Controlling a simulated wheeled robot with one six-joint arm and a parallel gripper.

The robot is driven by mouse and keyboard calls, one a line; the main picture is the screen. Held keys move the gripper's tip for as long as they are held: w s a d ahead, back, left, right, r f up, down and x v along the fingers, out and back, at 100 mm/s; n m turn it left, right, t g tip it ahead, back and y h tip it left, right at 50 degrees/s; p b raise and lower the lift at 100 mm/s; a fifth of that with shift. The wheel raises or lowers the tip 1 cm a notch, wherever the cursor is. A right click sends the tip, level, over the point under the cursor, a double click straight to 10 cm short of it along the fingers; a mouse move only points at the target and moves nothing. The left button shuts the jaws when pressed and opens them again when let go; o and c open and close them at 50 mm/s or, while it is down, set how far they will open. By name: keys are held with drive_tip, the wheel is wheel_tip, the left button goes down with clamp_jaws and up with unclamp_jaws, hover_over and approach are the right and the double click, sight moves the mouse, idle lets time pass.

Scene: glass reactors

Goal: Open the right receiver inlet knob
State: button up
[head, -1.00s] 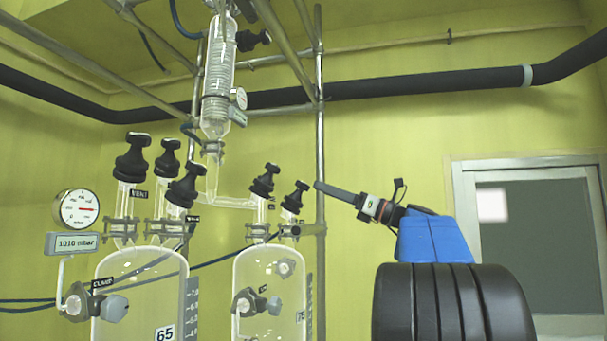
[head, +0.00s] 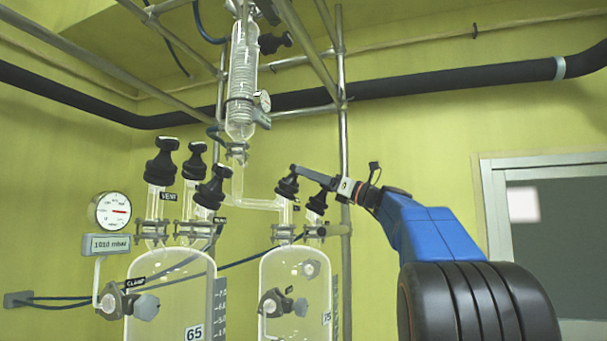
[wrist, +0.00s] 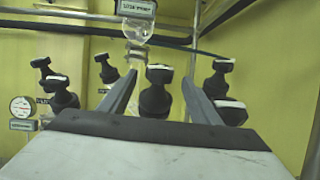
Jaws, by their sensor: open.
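A black knob (head: 287,187) stands on the left neck of the right glass receiver (head: 274,262), where the slanted glass tube joins. My gripper (head: 294,169) is at the top of this knob in the head view. In the wrist view, a black knob with a pale top (wrist: 157,90) shows between the two spread fingers of my gripper (wrist: 159,82), with a gap on both sides. The gripper is open and holds nothing. I cannot tell whether a finger touches the knob.
A second knob (head: 317,203) stands close to the right on the same receiver. Several knobs top the left receiver (head: 170,305). A metal pole (head: 343,120) rises behind the arm. A pressure gauge (head: 113,211) is at left.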

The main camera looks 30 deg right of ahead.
drive_tip(key=shift+x, duration=1.5)
drive_tip(key=c, duration=1.1)
drive_tip(key=shift+o, duration=0.2)
drive_tip(key=shift+w+d+n+g+y, duration=0.1)
drive_tip(key=shift+n+g+y, duration=0.3)
drive_tip(key=shift+n, duration=0.2)
drive_tip(key=shift+n+g+y, duration=0.6)
drive_tip(key=shift+n+y, duration=0.1)
drive_tip(key=shift+y, duration=0.1)
drive_tip(key=o, duration=1.1)
drive_tip(key=shift+c, duration=0.2)
